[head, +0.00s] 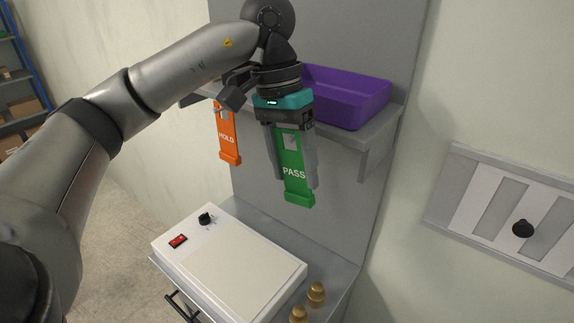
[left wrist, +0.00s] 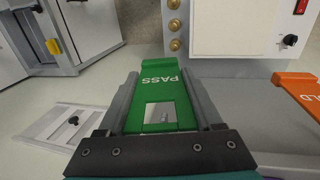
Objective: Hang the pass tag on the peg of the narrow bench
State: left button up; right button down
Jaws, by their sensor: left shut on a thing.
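The green pass tag (head: 295,165) is between the fingers of my left gripper (head: 294,182), which is shut on it. The tag hangs lettering outward, in front of the grey back panel and below the shelf. In the left wrist view the pass tag (left wrist: 160,95) lies between both fingers, its slotted end toward the palm. The orange hold tag (head: 228,138) hangs to the left, under the shelf; it also shows in the left wrist view (left wrist: 304,91). I cannot make out a free peg; my gripper covers part of the panel. My right gripper is not in view.
A purple bin (head: 345,98) stands on the grey shelf (head: 380,125) right beside my gripper. Below, a white box (head: 230,265) with a red switch sits on the bench, with brass knobs (head: 316,293) beside it. A wall panel (head: 485,215) is at right.

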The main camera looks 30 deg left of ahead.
pick_arm(q)
jog(key=shift+w+d, duration=0.1)
jog(key=shift+w, duration=0.45)
jog(key=shift+w+f, duration=0.55)
jog(key=shift+w, duration=0.2)
jog(key=o, duration=1.4)
jog(key=shift+r, duration=0.15)
